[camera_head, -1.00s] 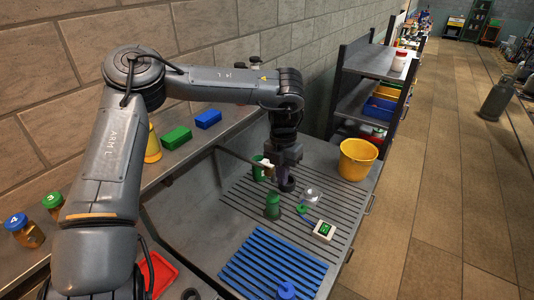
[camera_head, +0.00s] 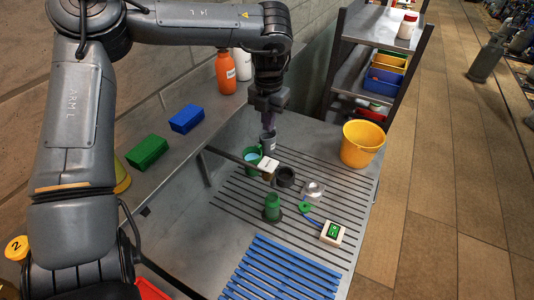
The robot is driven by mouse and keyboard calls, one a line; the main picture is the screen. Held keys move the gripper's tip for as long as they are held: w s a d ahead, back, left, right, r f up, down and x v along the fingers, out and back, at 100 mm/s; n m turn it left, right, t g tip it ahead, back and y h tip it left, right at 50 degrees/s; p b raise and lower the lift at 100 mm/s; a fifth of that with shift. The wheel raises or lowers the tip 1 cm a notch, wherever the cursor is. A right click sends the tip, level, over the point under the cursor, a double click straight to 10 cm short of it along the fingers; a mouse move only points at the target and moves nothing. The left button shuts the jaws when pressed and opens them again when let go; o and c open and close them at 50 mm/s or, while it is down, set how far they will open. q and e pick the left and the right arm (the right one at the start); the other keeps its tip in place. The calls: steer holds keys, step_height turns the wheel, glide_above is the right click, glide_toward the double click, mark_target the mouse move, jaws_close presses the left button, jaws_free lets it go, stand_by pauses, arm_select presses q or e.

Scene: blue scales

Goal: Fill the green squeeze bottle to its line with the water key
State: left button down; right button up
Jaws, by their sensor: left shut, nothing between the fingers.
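A green bottle-like container (camera_head: 272,208) stands upright on the slatted grey draining board. A green cup-like vessel (camera_head: 252,156), light blue inside, stands farther back. A dark spout pipe crosses in front of it and ends at a small white block (camera_head: 268,164), possibly the water key. A black ring (camera_head: 285,176) is just right of the block. My left gripper (camera_head: 269,122) is shut and empty, above and behind these things. A small grey cylinder (camera_head: 268,144) appears just below its fingertips; I cannot tell whether they touch. No fill line is readable. My right gripper is out of view.
A white box with a green display (camera_head: 332,233), a clear dome-like piece (camera_head: 313,190) and a blue rack (camera_head: 280,270) are on the board. A yellow bucket (camera_head: 361,143) stands at the right edge. Green (camera_head: 147,152) and blue blocks (camera_head: 187,118) lie on the left ledge.

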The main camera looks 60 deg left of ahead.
arm_select(q)
steer(key=p, duration=0.2)
glide_above(268, 163)
step_height(268, 163, down, 12)
steer(key=shift+f, duration=1)
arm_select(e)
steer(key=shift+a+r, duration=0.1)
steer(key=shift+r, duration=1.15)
